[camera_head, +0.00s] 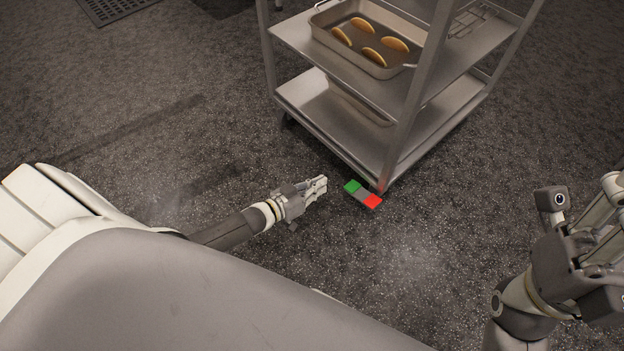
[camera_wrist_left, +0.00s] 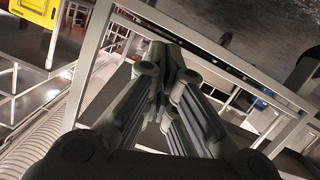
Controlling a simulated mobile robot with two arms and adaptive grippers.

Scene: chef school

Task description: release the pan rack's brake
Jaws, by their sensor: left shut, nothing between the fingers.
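The pan rack (camera_head: 345,131) is a metal trolley with shelves at the top centre of the head view. Its brake pedal (camera_head: 363,194) is a small bar at the rack's near bottom corner, green at its left end and red at its right end. My left gripper (camera_head: 322,186) is shut and empty, low over the floor just left of the green end, with a small gap in the picture. In the left wrist view its shut fingers (camera_wrist_left: 172,70) point at metal frame bars; the pedal cannot be made out there. My right gripper (camera_head: 610,225) is partly cut off at the right edge.
A deep pan (camera_head: 365,62) with several golden pieces of food sits on the rack's upper shelf. A floor drain grate (camera_head: 108,8) lies at the top left. The dark speckled floor is clear around the pedal and between my arms.

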